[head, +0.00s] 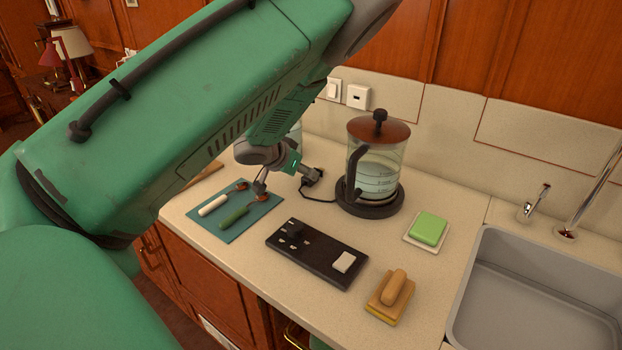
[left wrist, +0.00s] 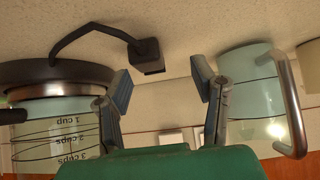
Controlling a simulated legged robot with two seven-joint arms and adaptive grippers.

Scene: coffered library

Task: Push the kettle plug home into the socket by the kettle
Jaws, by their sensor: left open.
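The kettle (head: 378,160) is glass with a brown lid and stands on a round dark base; it shows upside down at the left of the left wrist view (left wrist: 60,130). Its dark plug (left wrist: 148,57) lies on the counter at the end of a black cord, also in the head view (head: 313,178). A dark panel (head: 325,262) in front of the kettle has socket slots, a black raised part and a white switch. My left gripper (left wrist: 161,85) is open and empty; the plug shows beyond its fingertips, nearer the left one. In the head view the gripper (head: 284,182) is beside the plug.
A teal mat (head: 262,210) holds two handled utensils. A green sponge (head: 428,228), a wooden-handled brush (head: 392,293) and a sink (head: 530,290) are to the right. A pale blue jug (left wrist: 250,85) stands right of the gripper. A white outlet (head: 358,97) is on the wall.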

